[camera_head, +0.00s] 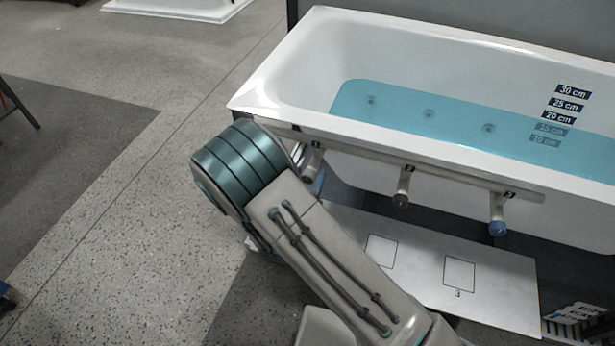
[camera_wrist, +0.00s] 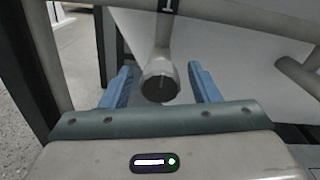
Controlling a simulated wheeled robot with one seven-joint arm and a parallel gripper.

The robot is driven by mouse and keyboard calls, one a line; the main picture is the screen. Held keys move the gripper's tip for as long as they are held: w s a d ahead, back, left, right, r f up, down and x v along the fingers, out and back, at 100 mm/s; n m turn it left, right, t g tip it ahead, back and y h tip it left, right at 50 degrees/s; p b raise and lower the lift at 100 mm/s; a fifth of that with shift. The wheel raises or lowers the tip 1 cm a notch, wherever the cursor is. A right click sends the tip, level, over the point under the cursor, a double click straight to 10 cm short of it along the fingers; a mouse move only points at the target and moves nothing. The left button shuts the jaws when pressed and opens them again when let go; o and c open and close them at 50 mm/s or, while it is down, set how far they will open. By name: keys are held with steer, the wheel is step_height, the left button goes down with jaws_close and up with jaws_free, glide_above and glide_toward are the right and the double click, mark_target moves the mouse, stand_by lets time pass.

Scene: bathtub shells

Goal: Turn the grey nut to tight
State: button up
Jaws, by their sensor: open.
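A grey round nut (camera_wrist: 160,84) with a dark flat face and a light line on it caps a pipe stub. My gripper (camera_wrist: 161,76) is open, one blue finger on each side of the nut with a gap on both sides. In the head view this is the left stub (camera_head: 313,162) under the tub rim, partly hidden by my arm.
The white bathtub (camera_head: 290,85) holds blue water with depth labels. A rail (camera_head: 450,178) with numbered tags carries the stubs. A white board (camera_head: 505,290) with marked squares lies below. Another stub (camera_wrist: 300,72) is to the right in the wrist view. Open floor (camera_head: 100,200) lies left.

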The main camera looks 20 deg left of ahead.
steer(key=c, duration=1)
steer(key=shift+o, duration=0.2)
